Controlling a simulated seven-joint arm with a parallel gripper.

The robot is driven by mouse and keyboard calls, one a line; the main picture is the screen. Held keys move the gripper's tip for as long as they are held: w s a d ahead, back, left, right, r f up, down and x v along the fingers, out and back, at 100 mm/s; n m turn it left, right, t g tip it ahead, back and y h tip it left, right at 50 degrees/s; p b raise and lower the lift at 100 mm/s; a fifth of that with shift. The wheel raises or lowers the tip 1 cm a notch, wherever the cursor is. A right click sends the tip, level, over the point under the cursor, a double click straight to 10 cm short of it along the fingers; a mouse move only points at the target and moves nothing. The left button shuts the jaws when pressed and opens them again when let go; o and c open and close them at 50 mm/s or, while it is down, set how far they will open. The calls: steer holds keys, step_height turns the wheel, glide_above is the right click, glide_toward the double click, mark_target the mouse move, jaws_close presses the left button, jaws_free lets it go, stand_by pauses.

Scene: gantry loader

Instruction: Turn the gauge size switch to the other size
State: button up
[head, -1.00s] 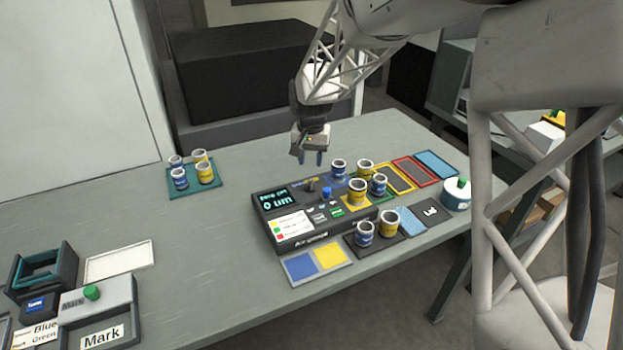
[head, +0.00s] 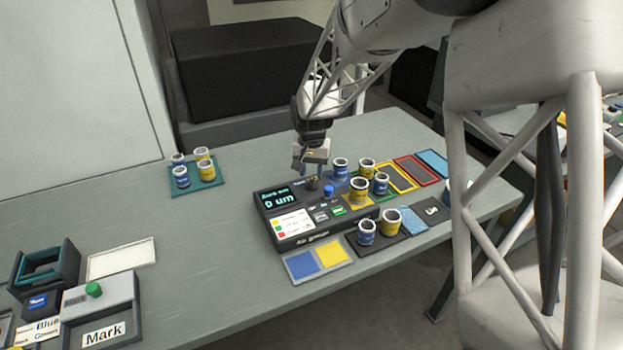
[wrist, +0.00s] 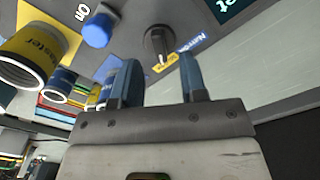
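The gauge box (head: 292,222) stands mid-table with a lit display reading "0 um". Its size switch is a dark round knob (head: 312,184) at the box's back right; it also shows in the wrist view (wrist: 157,42), with a light mark pointing toward a small yellow label (wrist: 166,63). A blue label (wrist: 191,45) lies beside the yellow one. My gripper (head: 309,171) is just above and behind the knob. In the wrist view its two blue fingers (wrist: 158,78) are apart with nothing between them, and the knob appears beyond their tips. Contact with the knob is not visible.
A blue button (head: 328,191) sits right of the knob. Blue and yellow ring masters, such as a yellow one (head: 358,189), stand close to the right. A teal tray (head: 203,186) of rings stands back left.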

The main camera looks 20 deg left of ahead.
mark_target(312, 181)
steer(key=shift+f, duration=1.6)
jaws_close()
